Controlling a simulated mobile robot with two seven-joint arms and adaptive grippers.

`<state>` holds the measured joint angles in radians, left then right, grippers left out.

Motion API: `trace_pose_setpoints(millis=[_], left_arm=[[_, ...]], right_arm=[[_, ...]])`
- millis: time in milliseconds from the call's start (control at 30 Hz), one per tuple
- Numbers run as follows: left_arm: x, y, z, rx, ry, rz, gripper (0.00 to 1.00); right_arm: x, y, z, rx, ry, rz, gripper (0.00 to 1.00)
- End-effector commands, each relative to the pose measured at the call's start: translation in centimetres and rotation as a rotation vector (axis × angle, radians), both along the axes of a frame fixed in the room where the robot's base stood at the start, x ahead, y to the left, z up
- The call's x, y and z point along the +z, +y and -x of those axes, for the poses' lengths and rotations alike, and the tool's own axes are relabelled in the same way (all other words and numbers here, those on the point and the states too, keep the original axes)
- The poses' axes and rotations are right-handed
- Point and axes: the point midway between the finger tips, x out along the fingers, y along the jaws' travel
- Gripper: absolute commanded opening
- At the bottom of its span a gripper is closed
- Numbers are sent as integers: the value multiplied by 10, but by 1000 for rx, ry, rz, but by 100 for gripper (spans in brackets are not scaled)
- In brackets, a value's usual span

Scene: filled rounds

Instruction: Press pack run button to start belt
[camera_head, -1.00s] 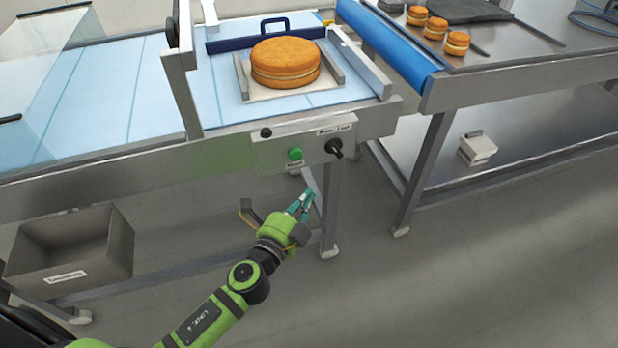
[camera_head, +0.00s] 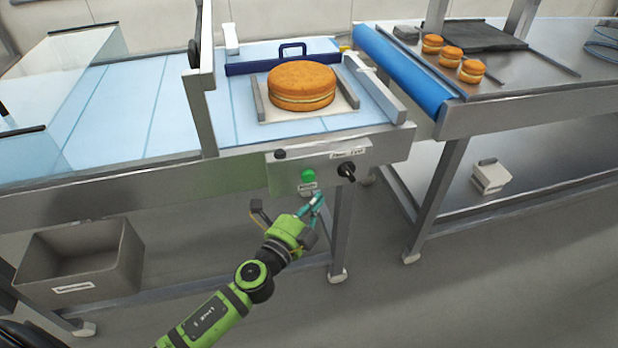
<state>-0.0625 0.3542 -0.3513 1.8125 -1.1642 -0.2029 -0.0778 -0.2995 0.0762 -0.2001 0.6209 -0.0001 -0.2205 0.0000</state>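The green button (camera_head: 308,176) sits on a grey control panel (camera_head: 325,174) on the front of the belt machine. A black knob (camera_head: 346,171) is to its right, and a small black part (camera_head: 280,154) is at the panel's upper left. My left gripper (camera_head: 287,204) is open and empty, just below the panel, its fingers spread. The teal finger is just below the button in the picture, and a gap shows between them. A filled round cake (camera_head: 301,85) rests on a pale plate between side guides on the belt. My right gripper is out of view.
A blue-ended table (camera_head: 520,116) with several small filled rounds (camera_head: 448,56) stands at the right. A grey bin (camera_head: 82,268) is under the belt at the left. A machine leg (camera_head: 342,236) stands behind my gripper.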

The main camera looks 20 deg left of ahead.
Motion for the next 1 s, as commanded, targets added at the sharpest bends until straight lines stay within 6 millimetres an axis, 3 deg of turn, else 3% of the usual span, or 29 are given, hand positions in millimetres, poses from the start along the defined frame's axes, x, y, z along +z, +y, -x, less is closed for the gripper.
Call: trace_pose_setpoints(millis=[200, 400, 1000], left_arm=[[0, 16, -23, 1, 0, -1, 0], [0, 22, -33, 1, 0, 0, 0], [0, 23, -34, 1, 1, 1, 0]], right_arm=[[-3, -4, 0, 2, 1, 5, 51], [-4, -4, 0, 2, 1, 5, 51], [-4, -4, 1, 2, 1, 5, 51]])
